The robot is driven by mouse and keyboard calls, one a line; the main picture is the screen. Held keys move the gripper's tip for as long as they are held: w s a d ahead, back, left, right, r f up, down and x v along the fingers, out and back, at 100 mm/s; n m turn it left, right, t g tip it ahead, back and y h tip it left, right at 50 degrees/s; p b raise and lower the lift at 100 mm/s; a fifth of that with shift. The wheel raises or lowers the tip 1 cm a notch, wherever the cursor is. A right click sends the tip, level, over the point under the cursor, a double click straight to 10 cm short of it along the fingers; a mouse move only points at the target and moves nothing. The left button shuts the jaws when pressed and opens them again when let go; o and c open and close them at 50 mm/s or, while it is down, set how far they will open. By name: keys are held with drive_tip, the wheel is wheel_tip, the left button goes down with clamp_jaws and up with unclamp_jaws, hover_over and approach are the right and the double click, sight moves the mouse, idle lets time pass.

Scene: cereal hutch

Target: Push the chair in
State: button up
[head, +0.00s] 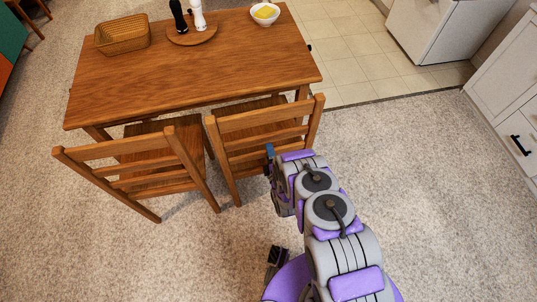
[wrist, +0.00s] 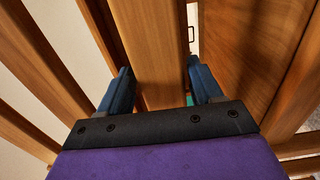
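Two wooden ladder-back chairs stand at the near side of the wooden table (head: 190,72). The left chair (head: 125,150) sits at an angle, its back away from the table edge. The right chair (head: 265,118) has its seat partly under the tabletop and its back just outside the edge. My gripper (head: 270,152) is at the right chair's back, by its lower slats. In the wrist view my gripper (wrist: 162,88) has its two blue fingers spread on either side of a wooden bar (wrist: 158,45) of a chair. I cannot tell whether the fingers touch it.
On the table are a wicker basket (head: 122,35), a round wooden tray (head: 193,36) with black and white shakers, and a white bowl (head: 265,14). White cabinets (head: 510,100) stand at the right. The carpet (head: 430,200) right of my arm is clear.

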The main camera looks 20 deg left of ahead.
drive_tip(key=shift+c, duration=1.5)
drive_tip(key=shift+s+a+f, duration=0.15)
drive_tip(key=shift+a, duration=0.85)
drive_tip(key=c, duration=0.4)
drive_tip(key=shift+d+f, duration=0.1)
drive_tip(key=shift+d, duration=0.15)
clamp_jaws()
drive_tip(key=shift+d, duration=0.15)
drive_tip(key=shift+f, duration=0.1)
